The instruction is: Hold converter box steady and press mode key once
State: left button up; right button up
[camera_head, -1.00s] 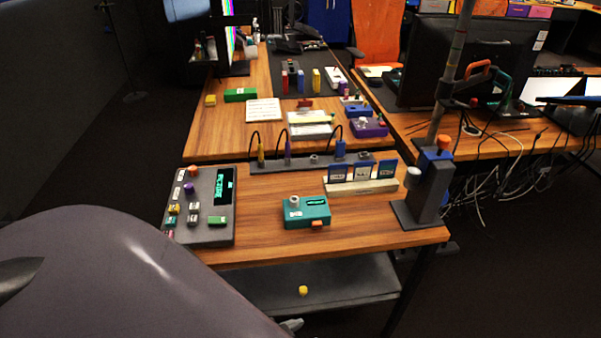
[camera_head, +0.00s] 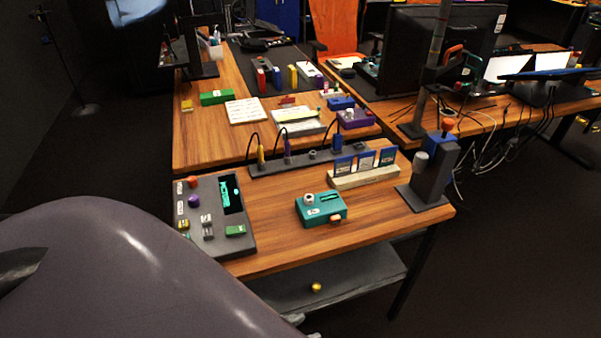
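A small teal box (camera_head: 321,210), which looks like the converter box, sits on the near wooden table. Nothing touches the box. Neither of my grippers can be made out in the head view. A large grey rounded part of my own body fills the lower left.
A grey panel (camera_head: 243,243) with coloured knobs and a display stands left of the box. A card holder (camera_head: 365,179) and a cable strip (camera_head: 264,170) lie behind. A dark post stand (camera_head: 429,183) is at right. Bare wood (camera_head: 275,215) lies between panel and box.

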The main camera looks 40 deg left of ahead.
aim_at(336, 219)
jog(key=k+j, duration=0.25)
jog(key=j, duration=0.2)
jog(key=k+j+z, duration=0.1)
jog(key=k+j, duration=0.15)
jog(key=j, duration=0.2)
jog(key=k+j, duration=0.25)
jog(key=j, duration=0.15)
